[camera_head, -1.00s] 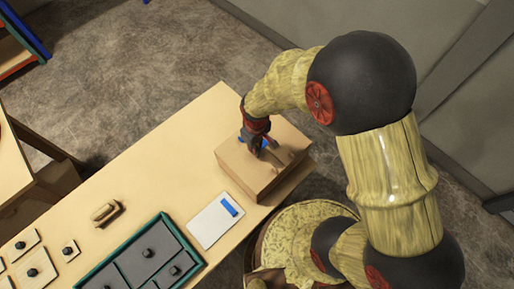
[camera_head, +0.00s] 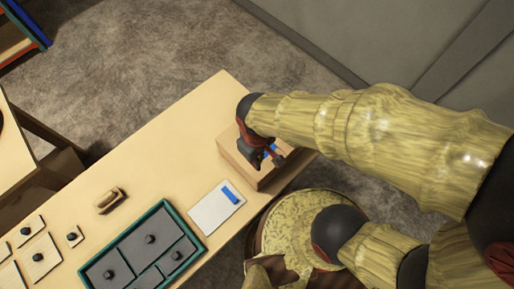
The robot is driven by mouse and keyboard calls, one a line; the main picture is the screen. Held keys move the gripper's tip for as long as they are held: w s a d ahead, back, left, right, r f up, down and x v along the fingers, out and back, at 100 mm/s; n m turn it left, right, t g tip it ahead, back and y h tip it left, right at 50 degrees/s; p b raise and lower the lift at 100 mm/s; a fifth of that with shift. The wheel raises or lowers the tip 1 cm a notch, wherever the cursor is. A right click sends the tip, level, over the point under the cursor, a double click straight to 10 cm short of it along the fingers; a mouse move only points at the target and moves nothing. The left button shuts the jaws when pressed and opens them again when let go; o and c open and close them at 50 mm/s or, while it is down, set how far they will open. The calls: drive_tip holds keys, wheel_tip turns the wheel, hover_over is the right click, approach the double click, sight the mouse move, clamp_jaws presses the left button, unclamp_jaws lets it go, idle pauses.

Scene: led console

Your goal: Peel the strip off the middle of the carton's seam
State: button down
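The tan carton (camera_head: 238,160) sits at the right end of the long table, partly covered by my gripper and arm. A small patch of blue strip (camera_head: 271,150) shows on its top, between and behind my fingers; the rest of the seam is hidden. My gripper (camera_head: 266,160) is over the carton's top, pointing down, with its dark red and grey fingers spread apart. I cannot tell whether the fingertips touch the carton or the strip.
A white card (camera_head: 208,213) with a blue strip (camera_head: 231,193) on it lies left of the carton. A green-framed grey panel with knobs (camera_head: 167,214), a small wooden block (camera_head: 110,201) and several knobbed plates (camera_head: 39,257) lie further left. The table's far side is clear.

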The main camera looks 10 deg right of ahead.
drive_tip(key=r+p, duration=0.2)
drive_tip(key=r, duration=0.1)
drive_tip(key=r+p, duration=0.1)
drive_tip(key=shift+s+a+r, duration=0.1)
drive_tip(key=shift+s+r, duration=0.05)
drive_tip(key=shift+s, duration=0.2)
idle(0.3)
